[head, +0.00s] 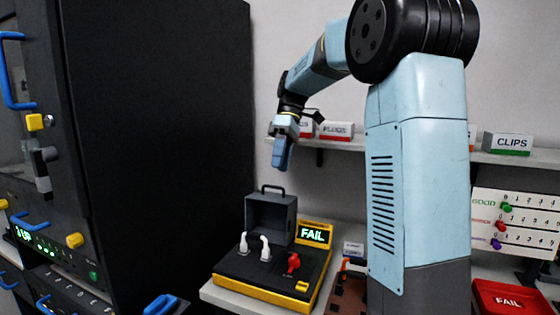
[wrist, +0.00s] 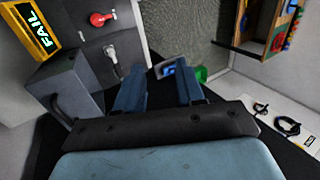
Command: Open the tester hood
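The tester (head: 262,292) is a black-topped box with yellow edges on the bench, its small screen (head: 313,234) showing FAIL in green. The tester hood (head: 270,215) is a dark grey box at the tester's back left, with a dark bar handle (head: 272,188) on its top edge. The hood (wrist: 72,85) also shows at left in the wrist view, with its handle (wrist: 60,112). I cannot tell how far it is open. My gripper (head: 281,155) is in the air above the hood, touching nothing. In the wrist view its two blue fingers (wrist: 160,92) are apart and empty.
Two white plugs (head: 255,246) and a red knob (head: 293,263) stand up from the tester's front. A tall black cabinet (head: 160,140) is close on the left. A wall shelf (head: 345,144) with labelled boxes runs behind my arm. A red FAIL tray (head: 508,300) is at lower right.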

